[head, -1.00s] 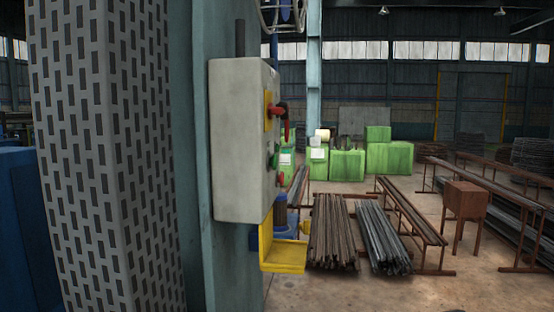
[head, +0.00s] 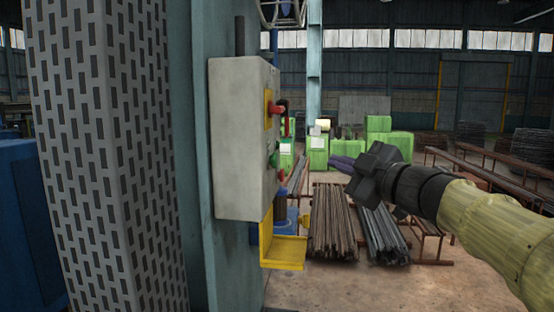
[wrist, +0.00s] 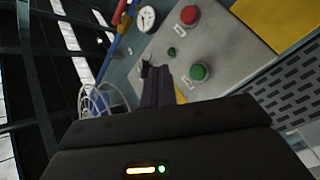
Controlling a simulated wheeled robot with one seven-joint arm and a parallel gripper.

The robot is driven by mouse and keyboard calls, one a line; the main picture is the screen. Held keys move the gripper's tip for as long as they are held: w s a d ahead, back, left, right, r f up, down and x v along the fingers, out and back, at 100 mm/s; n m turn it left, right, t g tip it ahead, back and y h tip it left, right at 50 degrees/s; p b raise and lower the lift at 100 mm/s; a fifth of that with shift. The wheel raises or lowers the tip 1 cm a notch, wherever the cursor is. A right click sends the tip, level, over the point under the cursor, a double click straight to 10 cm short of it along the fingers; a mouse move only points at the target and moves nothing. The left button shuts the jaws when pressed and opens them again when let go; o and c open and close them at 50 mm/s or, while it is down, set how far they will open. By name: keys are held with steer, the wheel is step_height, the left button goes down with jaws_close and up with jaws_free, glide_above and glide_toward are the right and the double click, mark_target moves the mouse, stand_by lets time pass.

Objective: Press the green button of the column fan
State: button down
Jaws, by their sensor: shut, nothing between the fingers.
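The grey control box (head: 240,140) is fixed to a blue-green column, with its button face turned to the right. The green button (head: 274,159) sticks out of that face, below the red rotary handle (head: 275,110) and above a red button (head: 280,176). In the wrist view the green button (wrist: 199,72) is clear, right of the fingers, with the red button (wrist: 190,15) above it. My gripper (head: 333,161) is shut and empty, its dark purple fingers pointing left toward the box. A gap shows between fingertips and button. The fingers also show in the wrist view (wrist: 155,80).
A yellow tray (head: 283,252) juts out below the box. The perforated grey column (head: 110,150) stands at the left. Bundles of bars (head: 335,225) lie on the floor behind, with green cabinets (head: 318,152) farther back. Space right of the box face is open.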

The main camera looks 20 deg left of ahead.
mark_target(275, 160)
steer(key=s+a, duration=0.2)
steer(key=a, duration=0.6)
steer(key=shift+a+b, duration=0.25)
steer(key=shift+b, duration=0.15)
stand_by(2.0)
steer(key=shift+s+a, duration=0.1)
steer(key=shift+a, duration=0.35)
